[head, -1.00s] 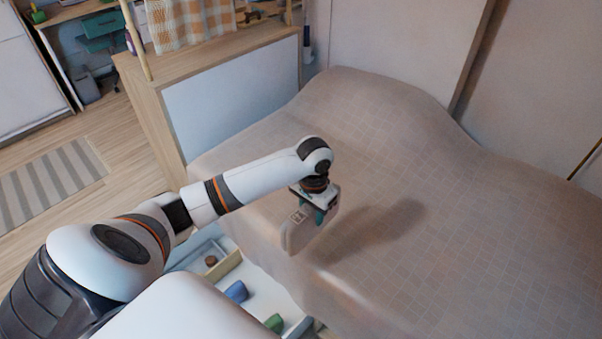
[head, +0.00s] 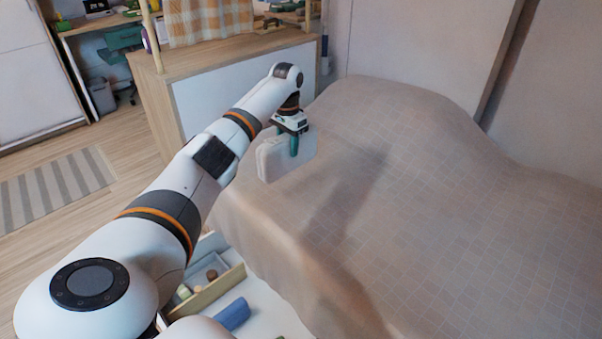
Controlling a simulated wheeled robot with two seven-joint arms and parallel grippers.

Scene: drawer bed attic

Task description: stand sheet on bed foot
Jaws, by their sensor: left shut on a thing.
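The bed (head: 370,200) has a beige grid-patterned cover and fills the right half of the head view. My left gripper (head: 294,147) is above the far left part of the bed, in front of the bed's end board (head: 215,100). It is shut on a pale, folded sheet (head: 283,160), which hangs upright below the fingers with its broad face towards me. A shadow lies on the cover to its right. Whether the sheet's lower edge touches the cover is hard to tell. My right gripper is not in view.
An open drawer (head: 205,290) with a tray and a blue rolled item (head: 232,314) stands below the bed's near side. A wooden ledge (head: 230,57) tops the end board, with a checked cloth (head: 208,20) above it. Floor at left is clear around a striped rug (head: 60,185).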

